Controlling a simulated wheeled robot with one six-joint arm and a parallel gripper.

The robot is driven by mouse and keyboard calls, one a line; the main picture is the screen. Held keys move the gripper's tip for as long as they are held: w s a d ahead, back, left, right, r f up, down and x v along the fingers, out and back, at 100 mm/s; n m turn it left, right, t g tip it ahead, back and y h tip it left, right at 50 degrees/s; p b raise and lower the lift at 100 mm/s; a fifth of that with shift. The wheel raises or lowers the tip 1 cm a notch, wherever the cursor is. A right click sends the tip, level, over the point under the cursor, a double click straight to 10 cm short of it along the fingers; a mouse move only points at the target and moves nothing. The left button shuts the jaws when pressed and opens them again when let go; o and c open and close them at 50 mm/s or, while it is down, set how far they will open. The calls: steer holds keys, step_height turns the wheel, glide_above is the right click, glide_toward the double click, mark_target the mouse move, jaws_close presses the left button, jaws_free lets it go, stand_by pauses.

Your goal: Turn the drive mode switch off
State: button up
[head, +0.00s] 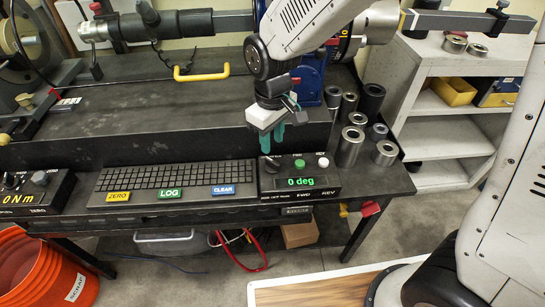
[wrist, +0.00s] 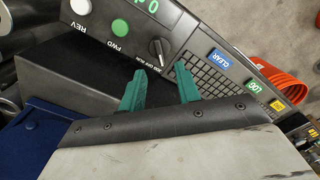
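The drive mode switch is a small dark rotary knob with a pale pointer line, in the wrist view (wrist: 158,50) just beyond my fingertips. Small lettering beside it seems to read JOG OFF RUN; which position the pointer marks is hard to tell. In the head view the knob (head: 272,163) is at the left end of the black control box (head: 328,193), partly below my fingers. My gripper (wrist: 161,68) has two green fingers, apart with nothing between them. In the head view my gripper (head: 272,143) hangs above the knob, apparently not touching it.
The box carries a green FWD button (head: 299,163), a white REV button (head: 323,162) and a display reading 0 deg (head: 301,182). A keyboard (head: 178,176) with ZERO, LOG and CLEAR keys lies to the left. Several metal sockets (head: 350,147) stand at the right.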

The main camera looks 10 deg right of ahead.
mark_target(272, 160)
step_height(272, 160, down, 7)
steer(key=shift+f, duration=0.15)
steer(key=shift+c, duration=0.3)
jaws_close()
